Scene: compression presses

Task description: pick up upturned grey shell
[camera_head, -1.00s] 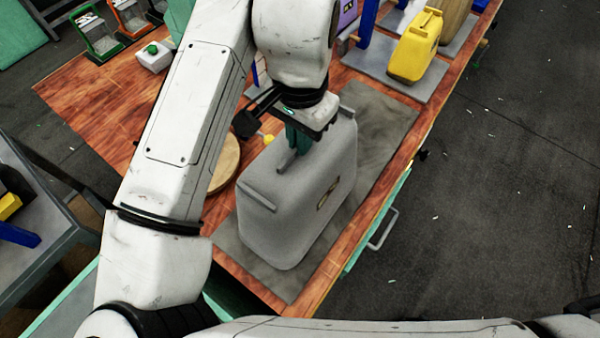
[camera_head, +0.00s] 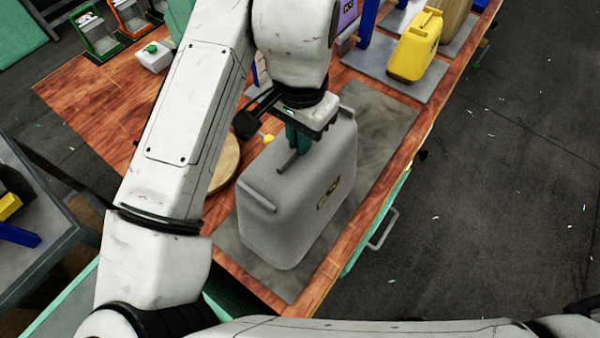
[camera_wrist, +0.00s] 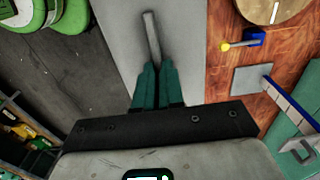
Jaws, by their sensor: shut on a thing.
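The upturned grey shell (camera_head: 300,205) is a large, rounded grey case standing on a dark grey mat (camera_head: 385,130) at the table's front edge. It has a raised rib at each end of its top and a short bar in the middle. My gripper (camera_head: 296,152) is above the shell, with its green fingers closed on that middle bar. In the wrist view, the fingertips (camera_wrist: 155,68) meet at the bar (camera_wrist: 152,35) on the shell's grey top (camera_wrist: 120,50). I cannot tell whether the shell's underside touches the mat.
A round wooden disc (camera_head: 224,165) and a small yellow knob (camera_head: 268,139) are left of the shell. A yellow case (camera_head: 412,55) stands on another mat at the back right. A white box with a green button (camera_head: 153,57) is at the back left. Dark floor lies right of the table.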

